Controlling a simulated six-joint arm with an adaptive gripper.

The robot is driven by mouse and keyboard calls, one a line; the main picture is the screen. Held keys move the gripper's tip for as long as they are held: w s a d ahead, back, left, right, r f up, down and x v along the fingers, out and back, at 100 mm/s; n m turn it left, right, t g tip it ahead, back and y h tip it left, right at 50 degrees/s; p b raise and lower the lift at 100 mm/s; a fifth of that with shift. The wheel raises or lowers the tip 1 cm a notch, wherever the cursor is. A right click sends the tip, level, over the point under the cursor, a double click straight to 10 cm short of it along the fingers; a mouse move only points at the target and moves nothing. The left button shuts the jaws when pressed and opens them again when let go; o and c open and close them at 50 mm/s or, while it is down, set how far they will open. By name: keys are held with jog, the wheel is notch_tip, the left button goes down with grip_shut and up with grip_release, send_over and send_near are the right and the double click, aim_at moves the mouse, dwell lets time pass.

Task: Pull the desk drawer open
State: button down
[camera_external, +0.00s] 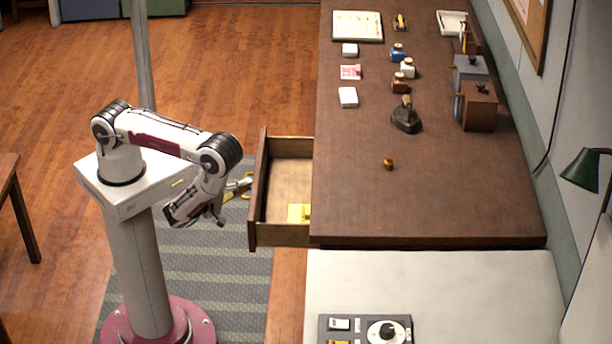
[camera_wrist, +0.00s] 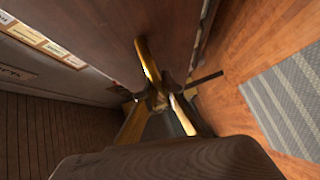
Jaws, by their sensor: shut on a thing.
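The desk drawer (camera_external: 257,195) sticks out from the left side of the brown desk (camera_external: 440,200), open by a good part of its depth. A yellow item (camera_external: 299,213) lies inside at its near end. My gripper (camera_external: 246,184) is at the outer face of the drawer front, about midway along it. In the wrist view my gripper (camera_wrist: 160,100) is shut on the brass drawer handle (camera_wrist: 146,58). The exact contact between fingers and handle is partly hidden.
Small jars, cards, an iron (camera_external: 406,116) and boxes stand on the desk top, clear of the drawer. A striped grey rug (camera_external: 215,265) lies below the drawer. A pale surface with a control box (camera_external: 365,330) adjoins the desk at the front.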

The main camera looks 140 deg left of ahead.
jog(key=shift+s+d, duration=0.1)
jog(key=shift+d, duration=0.05)
jog(key=c, duration=2.4)
grip_release()
jog(key=shift+c, duration=0.2)
jog(key=shift+d, duration=0.1)
jog(key=d+r, duration=0.1)
jog(key=d, duration=1)
jog(key=shift+d+r, duration=0.3)
jog(key=shift+r, duration=0.1)
